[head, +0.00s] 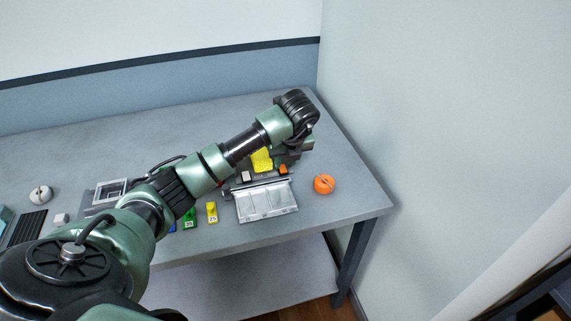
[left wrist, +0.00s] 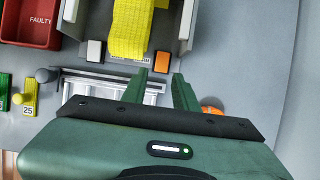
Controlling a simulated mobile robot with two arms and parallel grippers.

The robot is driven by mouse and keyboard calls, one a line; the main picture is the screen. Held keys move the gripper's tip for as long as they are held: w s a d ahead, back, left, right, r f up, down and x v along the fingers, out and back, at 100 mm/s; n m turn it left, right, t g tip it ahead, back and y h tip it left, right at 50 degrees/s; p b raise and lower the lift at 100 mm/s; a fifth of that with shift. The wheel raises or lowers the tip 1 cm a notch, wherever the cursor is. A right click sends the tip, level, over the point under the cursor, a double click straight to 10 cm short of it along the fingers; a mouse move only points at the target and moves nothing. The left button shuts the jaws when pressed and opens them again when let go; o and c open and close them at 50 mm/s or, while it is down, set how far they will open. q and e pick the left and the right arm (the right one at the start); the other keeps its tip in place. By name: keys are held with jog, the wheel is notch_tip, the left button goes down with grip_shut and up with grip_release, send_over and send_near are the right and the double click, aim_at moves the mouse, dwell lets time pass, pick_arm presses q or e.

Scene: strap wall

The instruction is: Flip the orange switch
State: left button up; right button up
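The orange switch (left wrist: 162,57) sits at the front right corner of a grey device (left wrist: 186,28), in front of a yellow strap (left wrist: 130,28). In the head view the orange switch (head: 284,169) shows just below my left wrist. A white switch (left wrist: 94,52) is to its left. My left gripper (left wrist: 161,73) points at the device with its two green fingers apart and nothing between them. In the left wrist view its fingertips are just short of the orange switch; I cannot tell the height gap. My right gripper is in neither view.
A clear-lidded tray (head: 266,201) lies in front of the device. An orange round object (head: 324,184) stands to the right. Yellow (head: 212,212) and green (head: 190,218) tagged pieces lie left; a red FAULTY bin (left wrist: 32,20) is beyond them.

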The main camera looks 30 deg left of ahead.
aim_at(283, 169)
pick_arm(q)
jog(key=x, duration=0.4)
jog(key=shift+w+d, duration=0.1)
jog(key=shift+f, duration=0.35)
grip_shut()
jog(key=shift+w+a+r+g+h, duration=0.15)
jog(key=shift+w+a+g+h, duration=0.15)
jog(key=shift+g+h, duration=0.25)
jog(key=shift+w+a+r+g+h+b, duration=0.1)
jog(key=shift+g+h+b, duration=0.05)
jog(key=shift+g+h, duration=0.3)
jog(key=shift+w+a+g+h+b, duration=0.1)
jog(key=shift+g+h+b, duration=0.1)
jog(key=shift+h, duration=0.3)
jog(key=shift+s, duration=0.1)
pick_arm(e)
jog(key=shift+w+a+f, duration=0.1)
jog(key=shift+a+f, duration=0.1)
pick_arm(q)
grip_release()
